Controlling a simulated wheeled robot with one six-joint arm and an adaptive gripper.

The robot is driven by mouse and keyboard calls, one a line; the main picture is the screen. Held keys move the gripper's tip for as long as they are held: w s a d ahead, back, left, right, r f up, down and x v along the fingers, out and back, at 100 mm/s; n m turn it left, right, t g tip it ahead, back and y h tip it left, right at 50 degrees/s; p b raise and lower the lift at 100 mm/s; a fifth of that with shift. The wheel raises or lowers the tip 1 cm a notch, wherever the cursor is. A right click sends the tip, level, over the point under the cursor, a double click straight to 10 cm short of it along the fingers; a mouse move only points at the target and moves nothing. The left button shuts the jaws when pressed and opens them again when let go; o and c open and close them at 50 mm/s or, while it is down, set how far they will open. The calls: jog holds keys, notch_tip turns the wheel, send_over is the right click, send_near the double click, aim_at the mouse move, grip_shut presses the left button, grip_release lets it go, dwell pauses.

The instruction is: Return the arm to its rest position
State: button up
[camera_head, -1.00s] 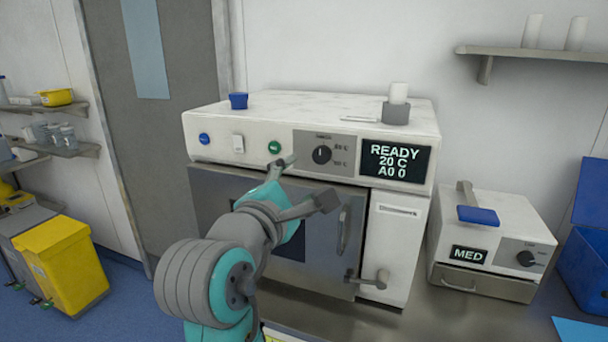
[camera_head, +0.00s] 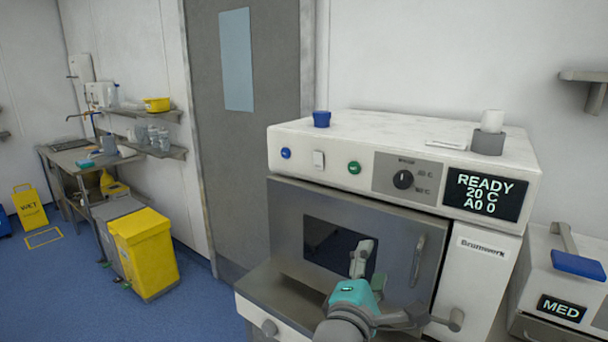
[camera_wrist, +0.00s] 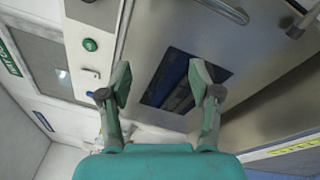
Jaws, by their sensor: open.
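My gripper (camera_head: 389,284) is in front of the closed steel door (camera_head: 392,225) of the white machine (camera_head: 455,155), low in the head view. Its fingers are spread apart with nothing between them. In the wrist view my gripper (camera_wrist: 162,80) shows both fingers apart in front of the door's dark window (camera_wrist: 180,85). I cannot tell exactly how far the fingertips are from the door. The door's vertical handle (camera_head: 418,260) is just right of the fingers. My arm's lower part is out of the head view.
The machine's display (camera_head: 487,194) reads READY, 20 C, A0 0. A blue cup (camera_head: 321,119) and a grey holder (camera_head: 488,144) stand on its top. A smaller MED unit (camera_head: 570,275) is at right. A yellow bin (camera_head: 143,253) stands at left, with open blue floor nearby.

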jog(key=s+d+f+m+y, duration=0.1)
jog(key=s+f+y, duration=0.1)
jog(key=s+f, duration=0.5)
jog(key=s+d+f+m+y, duration=0.1)
jog(key=s+f+y, duration=0.25)
jog(key=f, duration=0.75)
jog(key=s+d+f+m+y, duration=0.1)
jog(key=s+f+m+y, duration=0.1)
jog(key=s+f, duration=0.55)
jog(key=s+d+f+m+g, duration=0.1)
jog(key=s+m, duration=0.6)
jog(key=s, duration=0.6)
jog(key=s+d+f+m, duration=0.2)
jog(key=s+m, duration=0.4)
jog(key=s, duration=0.8)
jog(key=shift+d+f+m+g, duration=0.15)
jog(key=shift+f+m+g, duration=0.15)
jog(key=shift+m+g, duration=0.1)
jog(key=shift+y, duration=0.25)
